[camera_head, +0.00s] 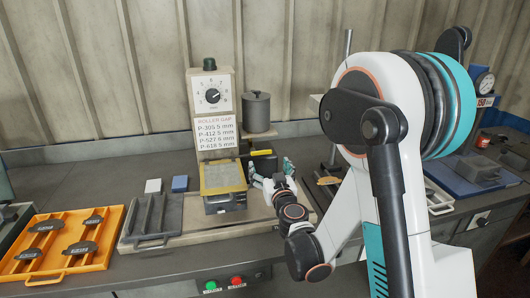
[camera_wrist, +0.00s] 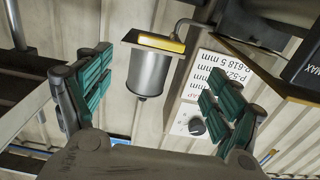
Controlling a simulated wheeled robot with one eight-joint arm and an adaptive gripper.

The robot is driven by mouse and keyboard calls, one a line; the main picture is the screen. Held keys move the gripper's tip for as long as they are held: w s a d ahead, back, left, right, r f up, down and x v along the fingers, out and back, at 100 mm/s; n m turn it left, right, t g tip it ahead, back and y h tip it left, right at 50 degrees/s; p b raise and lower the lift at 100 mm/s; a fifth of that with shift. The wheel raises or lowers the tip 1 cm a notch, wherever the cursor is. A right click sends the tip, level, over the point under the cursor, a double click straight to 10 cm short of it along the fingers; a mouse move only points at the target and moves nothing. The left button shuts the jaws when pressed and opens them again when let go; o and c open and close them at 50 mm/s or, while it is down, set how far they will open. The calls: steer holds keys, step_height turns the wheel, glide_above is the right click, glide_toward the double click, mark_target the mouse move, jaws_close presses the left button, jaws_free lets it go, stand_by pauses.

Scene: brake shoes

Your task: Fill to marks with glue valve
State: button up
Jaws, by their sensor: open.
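My gripper (camera_head: 272,174) is open and empty, just right of the roller unit. In the wrist view its teal fingers (camera_wrist: 157,82) stand wide apart. The valve's yellow handle (camera_head: 260,153) is below the grey glue pot (camera_head: 256,112); in the wrist view the handle (camera_wrist: 162,41) shows beyond and between the fingers, apart from them. The pot (camera_wrist: 152,74) appears upside down there. The roller unit's tray (camera_head: 222,178) holds a yellow surface. A dark part marked MAX (camera_wrist: 305,68) shows at the wrist view's right edge. The glue level against the marks cannot be told.
A dial panel (camera_head: 212,98) with a roller-gap sign stands behind the tray. An orange tray (camera_head: 62,262) with several brake shoes and a grey tray (camera_head: 150,242) are at left. White and blue blocks (camera_head: 180,183) lie behind. Green and red buttons (camera_head: 236,281) are at the front.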

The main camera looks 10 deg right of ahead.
mark_target(262, 152)
steer(key=w+b, duration=0.2)
steer(key=w, duration=0.9)
steer(key=shift+w, duration=0.3)
steer(key=c, duration=1.1)
